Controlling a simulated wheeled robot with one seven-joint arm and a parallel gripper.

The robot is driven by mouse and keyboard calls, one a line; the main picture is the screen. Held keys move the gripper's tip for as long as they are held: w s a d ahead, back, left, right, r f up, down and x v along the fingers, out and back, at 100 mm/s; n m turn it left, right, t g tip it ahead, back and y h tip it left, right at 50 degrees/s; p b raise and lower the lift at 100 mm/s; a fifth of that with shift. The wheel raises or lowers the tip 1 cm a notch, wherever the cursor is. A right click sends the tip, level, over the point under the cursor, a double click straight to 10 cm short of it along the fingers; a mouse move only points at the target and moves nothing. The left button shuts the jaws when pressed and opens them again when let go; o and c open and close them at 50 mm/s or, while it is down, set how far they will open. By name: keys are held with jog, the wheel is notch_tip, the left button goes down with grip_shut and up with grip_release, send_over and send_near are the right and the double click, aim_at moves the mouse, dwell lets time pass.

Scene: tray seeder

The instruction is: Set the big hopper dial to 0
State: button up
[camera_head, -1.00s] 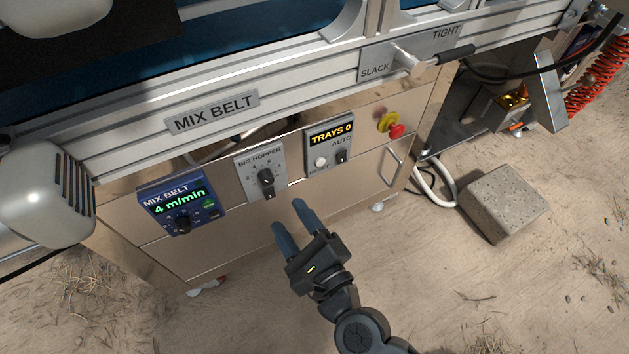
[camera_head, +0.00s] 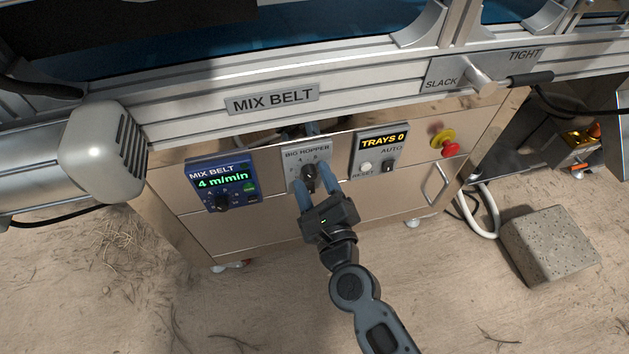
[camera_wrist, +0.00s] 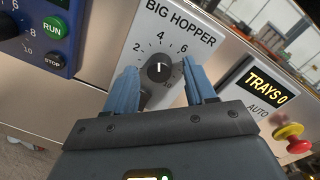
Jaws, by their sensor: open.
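The big hopper dial (camera_wrist: 159,68) is a dark round knob on a grey panel (camera_wrist: 171,27) marked BIG HOPPER, with numbers around it. The 0 mark is hidden or not readable. My gripper (camera_wrist: 162,88) is open, with one blue finger on each side of the dial. I cannot tell whether the fingers touch it. In the head view my gripper (camera_head: 316,190) reaches up to the dial (camera_head: 309,173) from below and partly covers the panel.
The blue MIX BELT box (camera_head: 222,184), reading 4 m/min, is left of the dial. The TRAYS 0 box (camera_head: 380,150) and a red stop button (camera_head: 450,149) are to the right. The belt's metal rail (camera_head: 200,117) runs above. A stone block (camera_head: 548,243) sits on the ground at right.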

grip_shut()
dwell(0.4)
jog(key=shift+n, duration=0.3)
jog(key=n+p, duration=0.2)
jog(key=n, duration=0.1)
jog(key=n+p, duration=0.2)
jog(key=shift+r, duration=0.25)
jog(key=n+p, duration=0.3)
jog(key=n, duration=0.2)
jog(key=shift+r+n+h+p, duration=0.1)
jog(key=shift+n+h+p, duration=0.2)
jog(key=shift+h+p, duration=0.1)
jog(key=n+p, duration=0.4)
jog(key=n, duration=0.1)
jog(key=shift+h, duration=0.3)
jog(key=shift+s+a+f+n+p, duration=0.1)
jog(key=shift+n+p, duration=0.5)
jog(key=shift+n, duration=0.5)
jog(key=shift+a+f+n+p, duration=0.1)
jog(key=shift+n+p, duration=0.5)
jog(key=shift+n, duration=0.5)
